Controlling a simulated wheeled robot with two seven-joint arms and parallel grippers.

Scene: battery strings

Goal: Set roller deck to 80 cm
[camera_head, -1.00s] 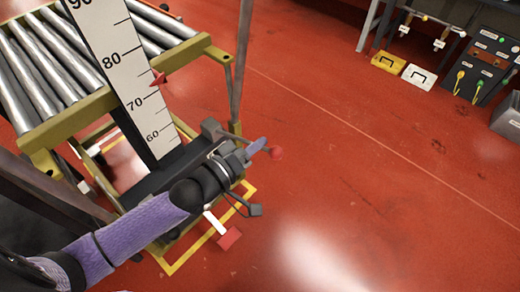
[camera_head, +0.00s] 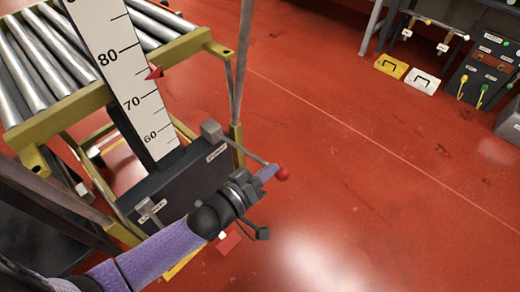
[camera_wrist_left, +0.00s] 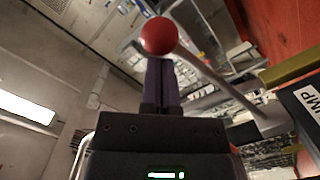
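The roller deck (camera_head: 62,99) stands at the left. Beside it is an upright white scale (camera_head: 117,62); its red pointer (camera_head: 154,73) sits between the 70 and 80 marks, nearer 80. A dark pump box (camera_head: 182,180) below carries a lever (camera_head: 243,152) that ends in a red knob (camera_head: 282,174). My left gripper (camera_head: 268,173) is at the knob, its fingers together. In the left wrist view the red knob (camera_wrist_left: 158,36) is at the fingertips (camera_wrist_left: 160,62), and the lever runs right toward a block labelled as the pump. My right gripper is out of view.
A second small handle (camera_head: 151,209) with an unreadable label is on the box's left. A red pedal (camera_head: 229,243) is partly hidden below my arm. Yellow (camera_head: 391,66) and white (camera_head: 421,81) cases lie far right by a dark cabinet (camera_head: 487,70). The red floor between is clear.

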